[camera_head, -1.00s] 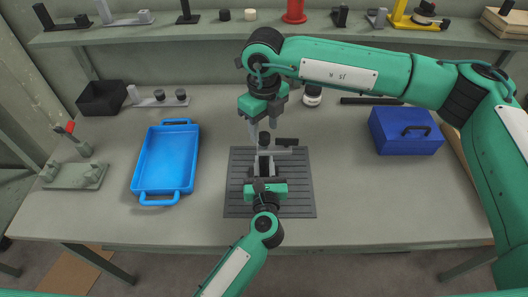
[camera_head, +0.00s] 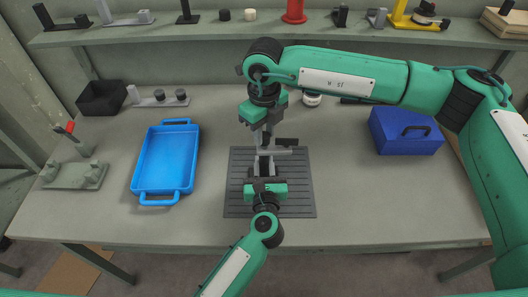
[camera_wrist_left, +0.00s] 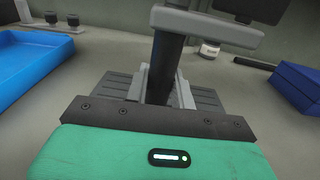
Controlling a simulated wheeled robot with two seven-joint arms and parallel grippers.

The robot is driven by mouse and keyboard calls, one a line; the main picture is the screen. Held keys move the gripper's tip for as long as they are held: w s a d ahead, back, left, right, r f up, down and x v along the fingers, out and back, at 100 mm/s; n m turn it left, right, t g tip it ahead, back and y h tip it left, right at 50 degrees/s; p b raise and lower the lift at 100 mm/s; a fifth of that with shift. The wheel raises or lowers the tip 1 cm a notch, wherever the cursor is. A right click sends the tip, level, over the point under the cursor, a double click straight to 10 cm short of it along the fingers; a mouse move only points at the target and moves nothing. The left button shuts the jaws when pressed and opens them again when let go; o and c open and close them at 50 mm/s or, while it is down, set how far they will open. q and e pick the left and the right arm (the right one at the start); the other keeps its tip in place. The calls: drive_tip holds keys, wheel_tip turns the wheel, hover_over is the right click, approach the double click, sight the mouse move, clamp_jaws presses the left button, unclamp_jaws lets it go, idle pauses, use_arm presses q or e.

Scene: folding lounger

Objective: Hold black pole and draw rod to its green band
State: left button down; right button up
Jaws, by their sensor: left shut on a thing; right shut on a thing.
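The black pole (camera_wrist_left: 165,68) stands upright on a dark slatted plate (camera_head: 236,200). My left gripper (camera_head: 264,172) comes from the front, low on the pole. In the left wrist view its grey fingers stand on both sides of the pole, shut on it. A light grey crossbar (camera_head: 283,151) juts right from the pole above these fingers, with a black block (camera_head: 287,142) by it. My right gripper (camera_head: 264,142) points down from above, its fingers shut at the pole's top. They largely hide what they hold, apparently the rod. No green band is visible.
A blue tray (camera_head: 148,197) lies left of the plate. A dark blue box (camera_head: 398,148) stands at right, a black bin (camera_head: 101,98) at back left, and a grey fixture with a red-tipped lever (camera_head: 75,177) at far left. Bare table lies right of the plate.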

drive_tip(key=shift+a+r, duration=0.1)
drive_tip(key=shift+r, duration=0.1)
wheel_tip(320, 180, up, 9)
drive_tip(key=shift+r, duration=0.15)
idle(2.7)
drive_tip(key=shift+s+r, duration=0.1)
drive_tip(key=o, duration=1)
drive_tip(key=shift+r, duration=2.45)
